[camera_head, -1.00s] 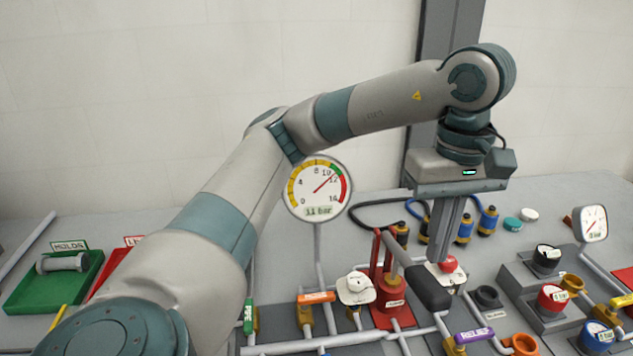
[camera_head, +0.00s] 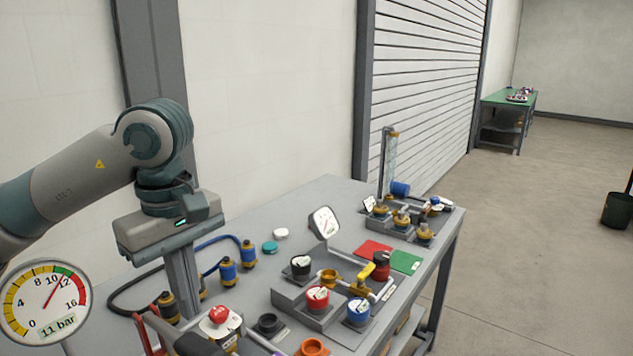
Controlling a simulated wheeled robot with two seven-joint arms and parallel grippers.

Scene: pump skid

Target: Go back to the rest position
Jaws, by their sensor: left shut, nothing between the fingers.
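My left arm comes in from the left, and my left gripper (camera_head: 183,285) points down over the grey bench (camera_head: 345,196). Its fingers are together with nothing held between them. The fingertips are partly hidden behind things on the bench, close to a red push button (camera_head: 219,314). I cannot tell whether they touch anything. My right gripper is not in view.
A round gauge (camera_head: 45,302) reading about 11 bar stands at the lower left. Blue-and-yellow hose fittings (camera_head: 227,271), red and blue knobs (camera_head: 317,297) and a small tilted gauge (camera_head: 324,222) crowd the bench. Open floor (camera_head: 530,240) lies to the right, with a green table (camera_head: 510,99) far back.

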